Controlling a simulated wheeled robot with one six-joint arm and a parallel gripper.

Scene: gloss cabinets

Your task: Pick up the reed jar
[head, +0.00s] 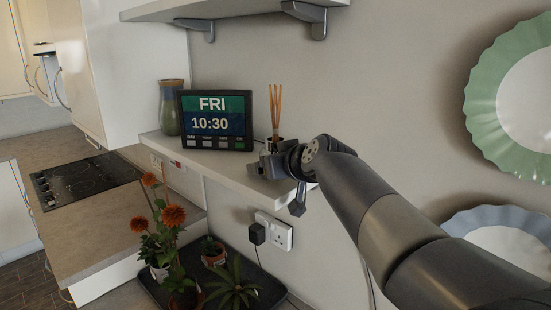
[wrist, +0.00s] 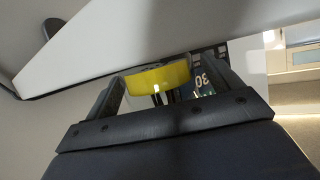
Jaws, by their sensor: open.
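The reed jar (head: 275,140) stands on the wall shelf, right of the digital clock. Its thin brown reeds (head: 275,108) rise upright above my gripper, and most of its body is hidden behind my gripper in the head view. My gripper (head: 266,160) is at the jar, just above the shelf's front edge. In the wrist view a yellow rounded thing (wrist: 158,77), seemingly the jar's body, lies between my two spread fingers. My gripper is open. Whether either finger touches the jar cannot be told.
The digital clock (head: 214,120) and a glass vase (head: 171,107) stand left on the white shelf (head: 222,168). A higher shelf (head: 230,9) hangs above. Potted plants sit on a dark tray (head: 153,288) below, near a wall socket (head: 274,231). Decorative plates (head: 484,100) hang at right.

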